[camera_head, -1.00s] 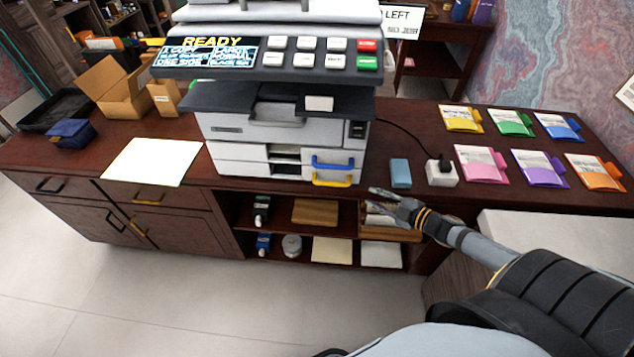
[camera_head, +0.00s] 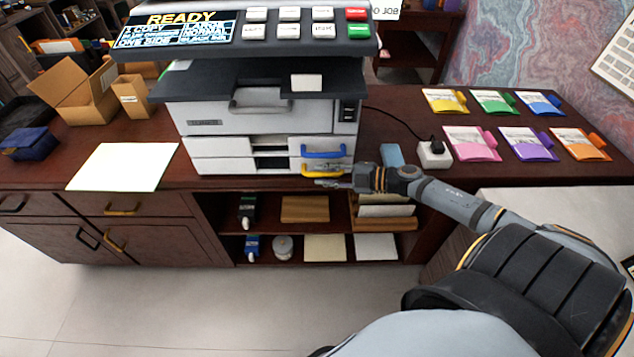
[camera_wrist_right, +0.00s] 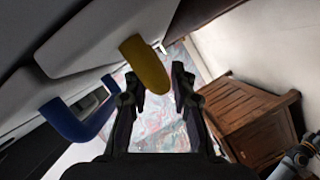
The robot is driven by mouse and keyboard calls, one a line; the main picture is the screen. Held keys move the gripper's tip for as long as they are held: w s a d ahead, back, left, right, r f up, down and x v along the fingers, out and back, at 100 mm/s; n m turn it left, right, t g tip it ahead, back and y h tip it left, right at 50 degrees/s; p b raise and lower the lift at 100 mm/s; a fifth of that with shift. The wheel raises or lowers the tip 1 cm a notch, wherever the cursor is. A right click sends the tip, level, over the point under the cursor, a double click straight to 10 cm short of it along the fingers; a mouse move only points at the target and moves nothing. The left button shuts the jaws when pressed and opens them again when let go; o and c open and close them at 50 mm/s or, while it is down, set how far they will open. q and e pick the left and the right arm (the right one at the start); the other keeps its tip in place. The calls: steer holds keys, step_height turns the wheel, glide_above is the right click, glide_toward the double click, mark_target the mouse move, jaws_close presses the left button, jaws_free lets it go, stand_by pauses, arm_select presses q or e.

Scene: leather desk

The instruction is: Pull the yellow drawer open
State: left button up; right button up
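The yellow handle (camera_head: 311,169) is on the lower drawer at the front right of the printer, just below the blue handle (camera_head: 322,155). The drawer looks closed. My right gripper (camera_head: 322,183) is just below and in front of the yellow handle, reaching in from the right. In the right wrist view its fingers (camera_wrist_right: 158,82) are spread apart and empty. There the yellow handle (camera_wrist_right: 147,65) hangs close to the left fingertip, and I cannot tell whether they touch. The blue handle (camera_wrist_right: 75,120) is farther left. My left gripper is not in view.
The printer (camera_head: 265,115) stands on a dark desk. A blue box (camera_head: 392,155) and a white socket block (camera_head: 434,155) lie to its right, close to my right arm. Open shelves (camera_head: 305,208) lie below the desk top. A white sheet (camera_head: 123,167) lies left of the printer.

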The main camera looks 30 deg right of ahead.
steer(key=shift+x, duration=1.2)
steer(key=shift+r, duration=0.1)
steer(key=shift+c, duration=0.2)
jaws_close()
steer(key=shift+s, duration=0.1)
